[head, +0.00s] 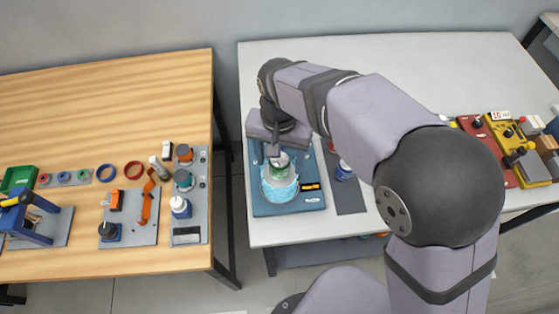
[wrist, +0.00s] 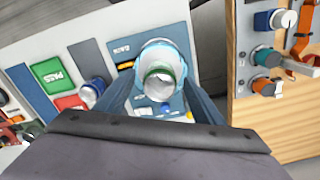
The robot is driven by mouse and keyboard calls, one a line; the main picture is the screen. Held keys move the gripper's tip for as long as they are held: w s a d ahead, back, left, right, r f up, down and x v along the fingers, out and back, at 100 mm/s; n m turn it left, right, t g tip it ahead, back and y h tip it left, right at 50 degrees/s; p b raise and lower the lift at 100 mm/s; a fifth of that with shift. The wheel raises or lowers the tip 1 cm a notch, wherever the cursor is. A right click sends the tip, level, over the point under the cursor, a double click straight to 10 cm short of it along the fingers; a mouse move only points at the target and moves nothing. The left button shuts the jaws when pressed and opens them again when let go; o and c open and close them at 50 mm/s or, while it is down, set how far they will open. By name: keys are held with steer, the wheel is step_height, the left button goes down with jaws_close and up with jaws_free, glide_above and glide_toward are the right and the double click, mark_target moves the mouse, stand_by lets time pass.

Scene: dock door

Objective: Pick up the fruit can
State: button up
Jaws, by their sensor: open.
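A can with a green rim and a pale top (head: 279,161), which seems to be the fruit can, stands on or in a light-blue round item (head: 279,190); I cannot tell which. In the wrist view the can (wrist: 160,76) is tilted in the picture, with the light-blue item (wrist: 168,47) behind it. My gripper (head: 274,156) is over the can, pointing down. In the wrist view its open fingers (wrist: 160,88) lie to either side of the can. Contact with the can is not clear to see.
A blue board (head: 262,207) lies under the can. A blue-and-silver can (head: 343,171) stands to the right on a dark strip (head: 349,201). A wooden table (head: 90,90) with tools is at left, across a gap. Red and yellow fixtures (head: 500,140) are at far right.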

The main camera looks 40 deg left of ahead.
steer(key=shift+f, duration=0.55)
steer(key=c, duration=1.3)
steer(key=shift+c, duration=0.2)
steer(key=shift+r, duration=0.15)
step_height(320, 180, up, 10)
steer(key=shift+f+b, duration=0.1)
steer(key=shift+b, duration=1.05)
